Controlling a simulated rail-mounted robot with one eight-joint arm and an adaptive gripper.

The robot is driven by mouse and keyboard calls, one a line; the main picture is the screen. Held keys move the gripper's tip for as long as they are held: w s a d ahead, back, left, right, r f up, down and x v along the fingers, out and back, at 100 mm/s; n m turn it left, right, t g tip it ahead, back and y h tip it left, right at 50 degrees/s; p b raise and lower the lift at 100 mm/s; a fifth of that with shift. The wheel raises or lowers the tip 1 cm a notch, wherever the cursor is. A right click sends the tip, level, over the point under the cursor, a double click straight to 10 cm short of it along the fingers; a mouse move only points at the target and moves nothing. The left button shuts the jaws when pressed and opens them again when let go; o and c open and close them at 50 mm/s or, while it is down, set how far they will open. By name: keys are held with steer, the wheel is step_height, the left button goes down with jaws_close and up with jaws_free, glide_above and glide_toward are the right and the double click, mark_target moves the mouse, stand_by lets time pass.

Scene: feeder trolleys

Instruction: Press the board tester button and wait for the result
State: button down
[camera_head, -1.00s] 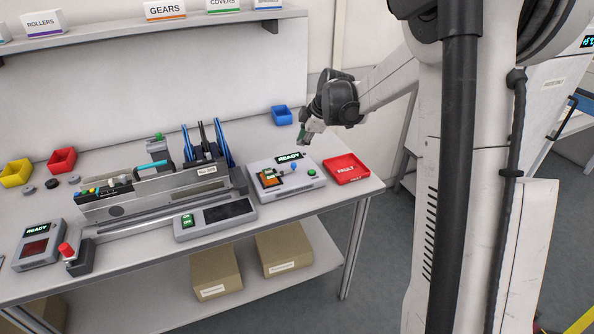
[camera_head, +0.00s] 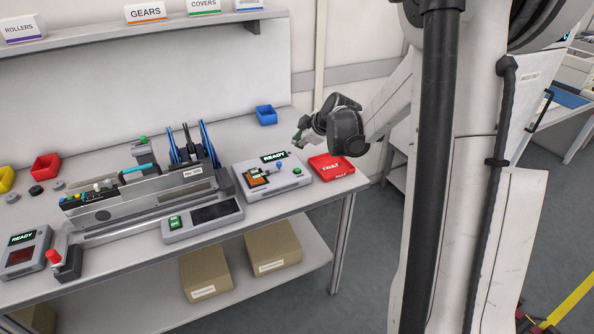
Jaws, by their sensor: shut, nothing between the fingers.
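The board tester (camera_head: 272,195) is a light grey box at the right end of the bench. Its small screen (camera_head: 273,156) reads READY. A small board (camera_head: 258,179) with orange and green parts lies on its top, with a blue knob (camera_head: 279,165) beside it. A green button (camera_head: 297,171) is on its right side. My gripper (camera_head: 297,142) is shut and empty. In the picture it appears just above and behind the tester's right rear, apart from the button; its exact height is hard to tell.
A red FAULT tray (camera_head: 345,172) stands right of the tester. A blue bin (camera_head: 266,115) is behind. A grey device with a dark display (camera_head: 214,213) and a long feeder fixture (camera_head: 130,205) are to the left. Another READY box (camera_head: 25,258) is at far left.

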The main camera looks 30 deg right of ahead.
mark_target(298, 170)
steer(key=shift+f+b, duration=2.65)
steer(key=shift+f, duration=1.5)
steer(key=shift+f+b, duration=0.45)
steer(key=shift+b, duration=0.05)
steer(key=shift+f+b, duration=0.35)
steer(key=shift+b, duration=0.05)
steer(key=shift+r, duration=0.1)
steer(key=shift+r+p, duration=0.45)
steer(key=shift+r, duration=0.3)
steer(key=shift+r, duration=0.1)
steer(key=shift+r+p, duration=1.4)
steer(key=shift+r, duration=1)
